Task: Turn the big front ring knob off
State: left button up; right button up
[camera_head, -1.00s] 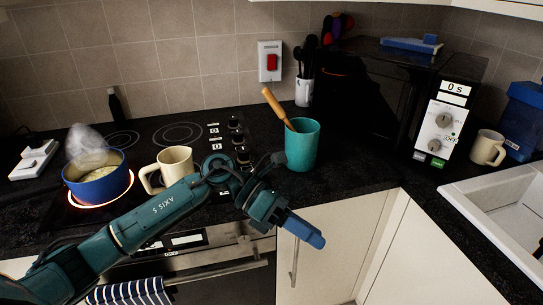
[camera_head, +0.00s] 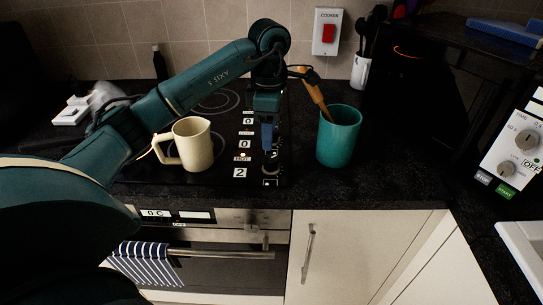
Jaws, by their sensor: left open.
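The hob's knobs run in a column along its right edge, beside white labels. The front knob (camera_head: 270,169) is next to a label reading 2 (camera_head: 240,172). The label behind it reads HOT, and two further back read 0. My left gripper (camera_head: 268,148) points down just above the front knob, open; I cannot tell whether its fingers touch the knob. My right gripper is not in view.
A cream jug (camera_head: 194,146) stands on the hob left of the gripper. A teal pot (camera_head: 338,137) with a wooden-handled utensil (camera_head: 316,96) stands close on the right. The oven (camera_head: 225,268) with a striped towel (camera_head: 150,265) is below.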

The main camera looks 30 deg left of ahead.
aim_at(270, 159)
pick_arm(q)
notch_tip(270, 159, down, 8)
jog(key=shift+f+p, duration=0.15)
jog(key=shift+p, duration=0.25)
jog(key=c, duration=1)
jog(key=shift+o, duration=0.2)
jog(key=n, duration=0.5)
jog(key=shift+n+b, duration=0.3)
jog(key=shift+d+n, duration=0.1)
jog(key=shift+n, duration=2.1)
